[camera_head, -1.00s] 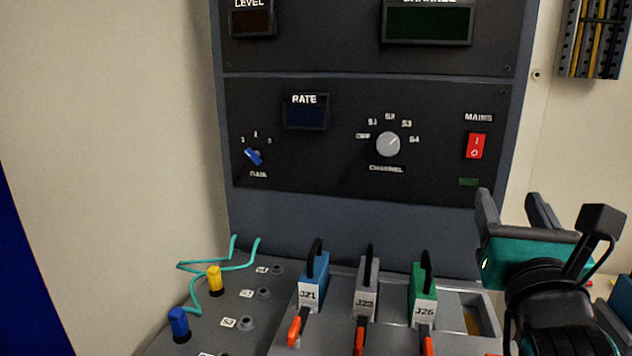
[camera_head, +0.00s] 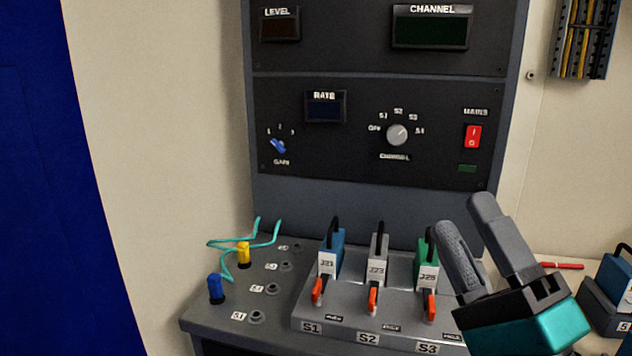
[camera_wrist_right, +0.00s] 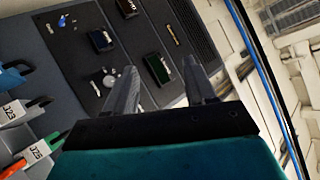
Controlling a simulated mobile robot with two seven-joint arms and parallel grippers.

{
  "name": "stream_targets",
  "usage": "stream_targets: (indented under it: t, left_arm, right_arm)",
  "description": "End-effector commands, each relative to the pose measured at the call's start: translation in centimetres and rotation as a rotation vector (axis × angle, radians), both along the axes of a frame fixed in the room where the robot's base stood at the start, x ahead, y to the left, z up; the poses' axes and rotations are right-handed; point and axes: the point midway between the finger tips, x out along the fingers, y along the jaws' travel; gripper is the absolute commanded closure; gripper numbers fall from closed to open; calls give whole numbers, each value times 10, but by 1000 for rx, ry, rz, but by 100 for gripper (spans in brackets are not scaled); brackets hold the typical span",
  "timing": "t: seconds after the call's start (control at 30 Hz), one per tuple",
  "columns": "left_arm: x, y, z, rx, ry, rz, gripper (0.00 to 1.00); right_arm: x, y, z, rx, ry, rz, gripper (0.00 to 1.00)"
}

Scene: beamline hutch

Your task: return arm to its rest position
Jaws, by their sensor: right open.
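My right gripper (camera_head: 468,232) is in the lower right of the head view, its two grey fingers apart and nothing between them. It is in front of the rack, close to the green J26 plug (camera_head: 425,262), and hides part of it. In the right wrist view the open fingers (camera_wrist_right: 160,88) point toward the dark panel with the displays and dial. My left gripper is in neither view.
The blue J21 plug (camera_head: 332,252) and grey J23 plug (camera_head: 377,256) stand in a grey block with orange levers. Blue (camera_head: 215,289) and yellow (camera_head: 243,254) jacks with teal cords are at left. A panel holds the channel dial (camera_head: 397,135) and red mains switch (camera_head: 473,136). A blue box (camera_head: 620,278) is at far right.

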Motion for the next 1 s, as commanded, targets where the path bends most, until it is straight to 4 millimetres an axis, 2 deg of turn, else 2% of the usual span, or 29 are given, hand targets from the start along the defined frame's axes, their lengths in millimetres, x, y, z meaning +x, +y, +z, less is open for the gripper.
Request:
stream_targets:
  t: [0.03,0.1,0.17,0.23,0.37,0.4,0.5,0.6,0.7,0.97,1.0]
  left_arm:
    - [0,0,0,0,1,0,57]
    - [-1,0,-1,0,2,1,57]
    - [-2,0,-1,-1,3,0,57]
    - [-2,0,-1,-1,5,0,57]
    - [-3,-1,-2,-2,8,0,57]
    - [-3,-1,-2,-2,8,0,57]
    - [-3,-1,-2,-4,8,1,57]
    - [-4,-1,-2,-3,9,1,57]
    - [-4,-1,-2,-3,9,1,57]
    - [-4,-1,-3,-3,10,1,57]
    - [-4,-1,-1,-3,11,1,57]
  right_arm:
    - [-2,17,-20,-155,19,-2,45]
    - [-5,38,-51,-377,51,-1,45]
    - [-7,52,-83,-567,91,10,45]
    - [-12,62,-125,-785,153,27,45]
    - [-28,59,-208,-1175,310,85,45]
    - [-35,53,-232,-1283,363,105,45]
    - [-55,34,-279,-1500,493,156,45]
    - [-74,13,-311,-1662,608,203,45]
    - [-93,-8,-334,-1789,717,244,45]
    - [-145,-61,-369,-2040,990,349,45]
    - [-141,-61,-371,-2042,979,334,45]
